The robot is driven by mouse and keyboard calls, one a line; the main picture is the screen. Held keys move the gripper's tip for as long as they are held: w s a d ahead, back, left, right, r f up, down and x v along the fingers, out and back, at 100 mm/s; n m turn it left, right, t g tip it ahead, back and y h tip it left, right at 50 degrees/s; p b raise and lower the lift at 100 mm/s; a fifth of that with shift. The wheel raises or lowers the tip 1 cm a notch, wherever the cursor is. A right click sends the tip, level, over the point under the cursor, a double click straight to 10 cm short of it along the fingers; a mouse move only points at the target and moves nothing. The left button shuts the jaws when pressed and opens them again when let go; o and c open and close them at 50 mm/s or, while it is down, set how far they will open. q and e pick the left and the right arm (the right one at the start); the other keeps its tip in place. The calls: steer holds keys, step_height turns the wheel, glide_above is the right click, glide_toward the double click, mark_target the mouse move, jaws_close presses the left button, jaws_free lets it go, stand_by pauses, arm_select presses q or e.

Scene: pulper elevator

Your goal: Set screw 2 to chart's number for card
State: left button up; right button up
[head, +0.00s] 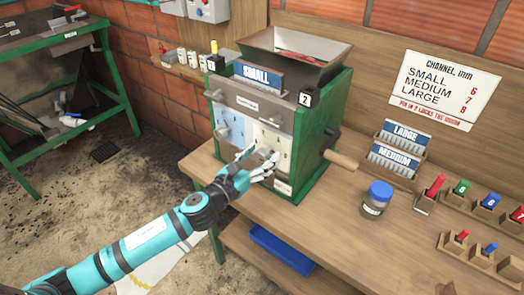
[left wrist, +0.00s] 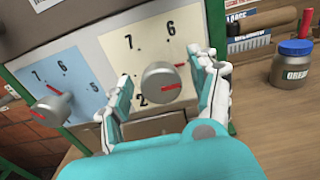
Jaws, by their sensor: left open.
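The pulper (head: 280,115) is a green-sided metal box with a hopper on top. The chart (head: 443,90) reads SMALL 6, MEDIUM 7, LARGE 8. My left gripper (head: 262,160) is open at the cream dial plate (left wrist: 131,58). In the left wrist view its fingers (left wrist: 166,98) stand on either side of a grey knob (left wrist: 166,80) with a red mark pointing right; contact is unclear. Fingers hide part of the scale.
A second knob (left wrist: 55,112) sits on the blue plate (left wrist: 62,78) to the left. A wooden-handled crank (head: 340,158) sticks out right. A blue-lidded jar (head: 376,198), LARGE and MEDIUM cards (head: 395,158) and racks of coloured pieces (head: 487,205) stand on the bench.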

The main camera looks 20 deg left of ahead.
arm_select(q)
steer(key=shift+w+d, duration=0.15)
steer(key=shift+w, duration=0.2)
steer(key=c, duration=1.2)
